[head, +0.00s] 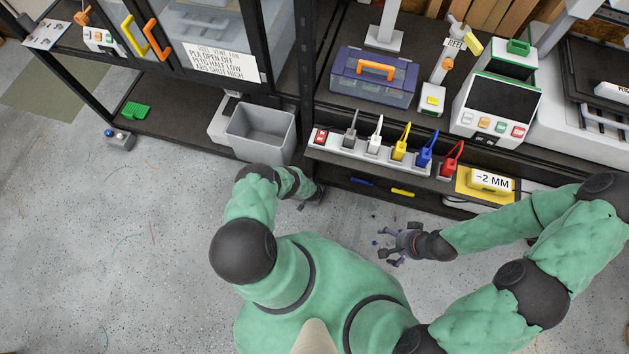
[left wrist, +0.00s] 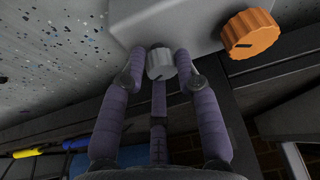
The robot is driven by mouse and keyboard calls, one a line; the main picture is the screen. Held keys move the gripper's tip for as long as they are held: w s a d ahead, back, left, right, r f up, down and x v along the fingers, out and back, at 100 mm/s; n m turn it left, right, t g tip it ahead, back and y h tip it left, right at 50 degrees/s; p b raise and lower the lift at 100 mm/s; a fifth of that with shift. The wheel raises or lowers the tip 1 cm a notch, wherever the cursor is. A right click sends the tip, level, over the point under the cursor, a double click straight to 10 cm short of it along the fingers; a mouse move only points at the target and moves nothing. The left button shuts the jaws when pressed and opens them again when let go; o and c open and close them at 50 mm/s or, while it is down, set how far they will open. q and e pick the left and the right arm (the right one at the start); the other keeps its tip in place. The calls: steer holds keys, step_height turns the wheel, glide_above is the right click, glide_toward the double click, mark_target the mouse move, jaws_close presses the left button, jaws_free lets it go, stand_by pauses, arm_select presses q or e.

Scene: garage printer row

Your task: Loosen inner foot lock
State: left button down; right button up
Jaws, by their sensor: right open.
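In the left wrist view a round grey knob (left wrist: 160,63) with a dark mark line sits on a pale grey housing (left wrist: 195,20). An orange knob (left wrist: 250,33) with its own dark mark is to its right. The purple-grey fingers of my left gripper (left wrist: 160,58) close in around the grey knob, with a fingertip against each side and the third finger below it. In the head view the left hand is low by the shelf front and mostly hidden. My right gripper (head: 385,246) is open and empty above the floor.
A grey bin (head: 262,135) stands on the low shelf behind my left arm. A power strip (head: 325,150) with coloured plugs runs along the bench edge. A yellow block marked -2 MM (head: 490,181) is near my right forearm.

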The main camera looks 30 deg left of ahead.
arm_select(q)
steer(key=shift+w+a+r+n, duration=0.1)
steer(key=shift+w+a+n, duration=0.15)
steer(key=shift+w+n, duration=0.05)
steer(key=n, duration=0.2)
steer(key=n+y, duration=0.1)
steer(key=n, duration=0.1)
steer(key=shift+w+g+y, duration=0.15)
steer(key=shift+g+y, duration=0.15)
steer(key=shift+g, duration=0.1)
steer(key=shift+w+a+r+n+g+y, duration=0.1)
steer(key=shift+n+g+y, duration=0.3)
steer(key=shift+n, duration=1)
steer(key=shift+a+n, duration=0.15)
steer(key=shift+n, duration=0.15)
steer(key=c, duration=1)
jaws_free()
steer(key=shift+o, duration=0.2)
steer(key=shift+s+d, duration=0.25)
steer(key=shift+d, duration=0.1)
